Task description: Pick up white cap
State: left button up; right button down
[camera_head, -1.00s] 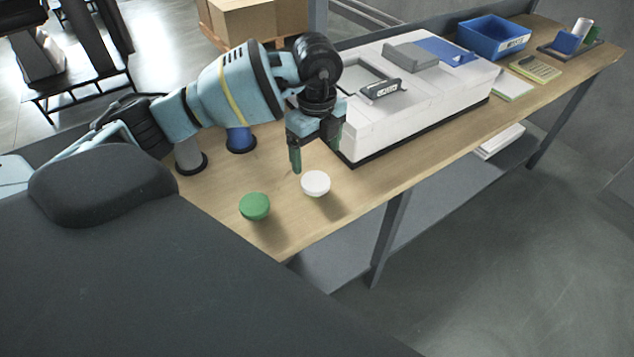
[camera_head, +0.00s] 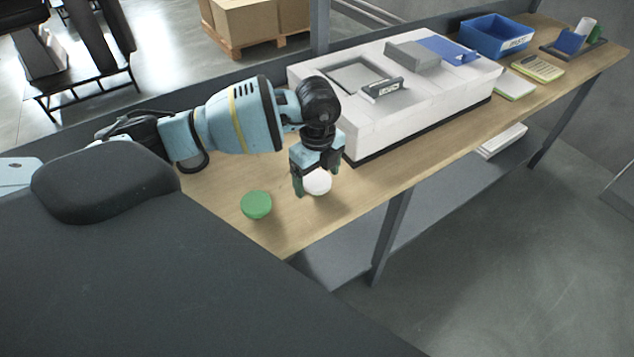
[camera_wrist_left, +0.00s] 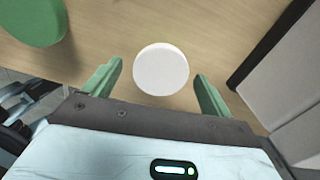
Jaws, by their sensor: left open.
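The white cap (camera_head: 318,184) stands on the wooden table near its front edge, partly hidden behind my left gripper in the head view. In the left wrist view the round white cap (camera_wrist_left: 161,69) lies ahead of and between the two green fingers. My left gripper (camera_head: 314,185) is open and points down at the cap; its fingers (camera_wrist_left: 157,78) show on either side with gaps to the cap. I cannot tell whether the fingertips are level with it. My right gripper is not in view.
A green cap (camera_head: 256,205) stands left of the white cap. A large white machine (camera_head: 400,95) stands close behind on the right. A blue bin (camera_head: 494,37) and a calculator (camera_head: 538,68) are farther along the table (camera_head: 226,190).

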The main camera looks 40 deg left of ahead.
pick_arm(q)
jog(key=c, duration=1.1)
jog(key=shift+r, duration=0.2)
